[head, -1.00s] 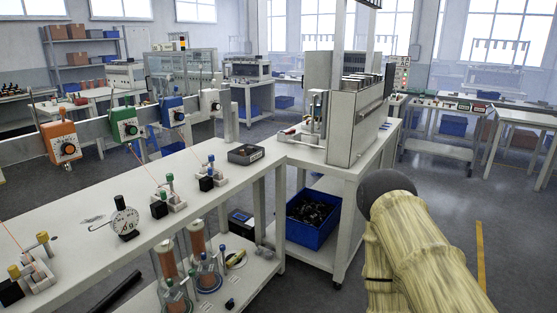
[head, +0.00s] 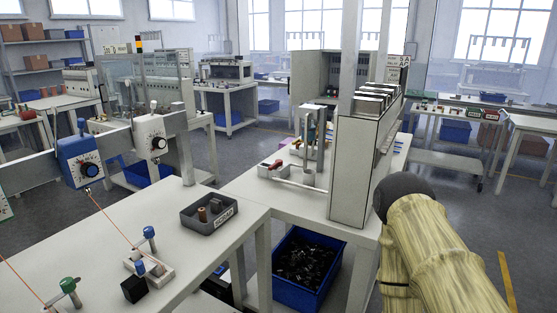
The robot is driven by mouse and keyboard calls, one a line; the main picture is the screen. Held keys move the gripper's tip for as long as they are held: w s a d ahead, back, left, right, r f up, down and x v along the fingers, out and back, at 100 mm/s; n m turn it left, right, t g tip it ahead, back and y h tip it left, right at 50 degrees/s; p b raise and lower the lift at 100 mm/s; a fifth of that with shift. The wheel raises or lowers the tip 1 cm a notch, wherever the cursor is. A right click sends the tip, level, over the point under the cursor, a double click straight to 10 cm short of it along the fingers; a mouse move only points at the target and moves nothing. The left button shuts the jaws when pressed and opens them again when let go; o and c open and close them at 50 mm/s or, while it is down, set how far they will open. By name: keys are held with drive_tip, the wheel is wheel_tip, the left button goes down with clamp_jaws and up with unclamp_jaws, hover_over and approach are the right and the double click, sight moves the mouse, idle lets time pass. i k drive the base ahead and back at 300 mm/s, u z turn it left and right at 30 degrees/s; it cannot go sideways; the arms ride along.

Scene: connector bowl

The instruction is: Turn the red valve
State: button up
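My arm shows at the lower right in a yellowish cover with a dark rounded part. My gripper is not in view, so its place relative to the red part is hidden.
A tall grey cabinet (head: 362,170) stands right of the red part. A dark tray (head: 209,222) and fittings with blue and green knobs lie on the near bench (head: 95,230). A blue bin (head: 264,277) of dark parts sits below. Open floor lies at right.

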sight(278, 162)
drive_tip(key=k, duration=0.4)
drive_tip(key=z, duration=2.05)
drive_tip(key=i, duration=1.4)
drive_tip(key=u, duration=3.3)
drive_tip(key=i, duration=1.7)
